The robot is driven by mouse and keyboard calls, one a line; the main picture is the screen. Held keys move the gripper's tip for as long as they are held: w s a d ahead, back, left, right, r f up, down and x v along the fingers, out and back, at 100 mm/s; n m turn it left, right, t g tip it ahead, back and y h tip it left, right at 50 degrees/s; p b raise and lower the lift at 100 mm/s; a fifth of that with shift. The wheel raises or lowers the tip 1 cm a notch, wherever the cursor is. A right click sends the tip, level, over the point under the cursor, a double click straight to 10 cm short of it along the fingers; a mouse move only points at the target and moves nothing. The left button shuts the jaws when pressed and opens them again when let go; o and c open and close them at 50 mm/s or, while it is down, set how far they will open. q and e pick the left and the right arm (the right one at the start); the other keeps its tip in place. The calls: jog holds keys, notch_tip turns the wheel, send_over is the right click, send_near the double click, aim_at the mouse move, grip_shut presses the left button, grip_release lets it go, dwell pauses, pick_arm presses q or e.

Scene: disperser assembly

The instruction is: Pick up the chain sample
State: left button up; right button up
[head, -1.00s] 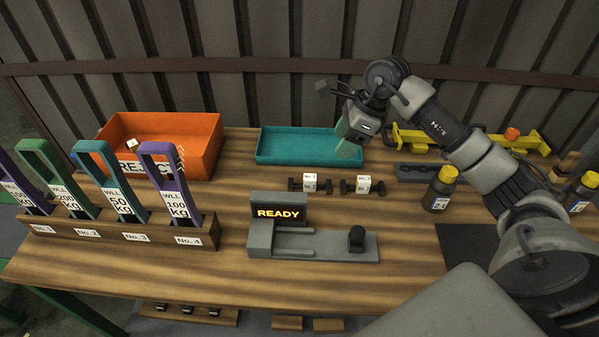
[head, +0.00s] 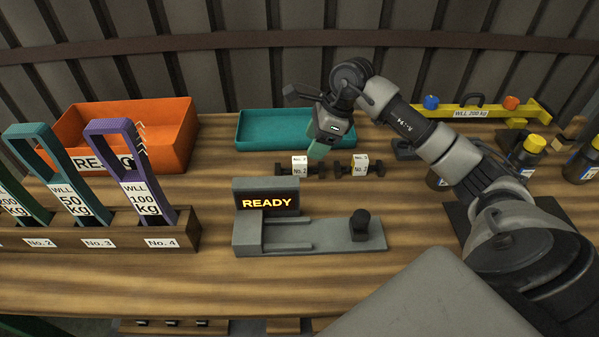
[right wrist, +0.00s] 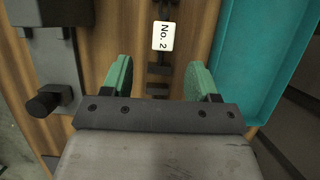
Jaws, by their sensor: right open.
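Two dark chain samples with white tags lie side by side on the wooden table, in front of the teal tray. The left chain sample (head: 300,167) has a tag reading No. 2, and the right chain sample (head: 360,166) has a tag too small to read surely. My right gripper (head: 318,152) is open and empty, close behind the left sample's right end. In the right wrist view the No. 2 tag (right wrist: 163,36) lies ahead of the open green fingers (right wrist: 161,78). Dark end pieces show between the fingers; which sample they belong to is unclear. My left gripper is out of view.
The teal tray (head: 246,142) is empty behind the samples. A grey test device (head: 335,236) with a READY display stands in front. An orange REJECT bin (head: 165,150) and a sling rack (head: 100,234) are left. Bottles (head: 525,150) and a yellow beam (head: 465,112) are right.

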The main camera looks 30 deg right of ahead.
aim_at(303, 159)
jog(key=x, duration=0.3)
jog(key=shift+w+a+f, duration=0.1)
jog(key=shift+f, duration=0.1)
jog(key=shift+p+x, duration=0.75)
jog(key=shift+x, duration=2)
jog(key=shift+w, duration=0.15)
jog(key=shift+c, duration=0.4)
jog(key=shift+r, duration=0.1)
grip_shut()
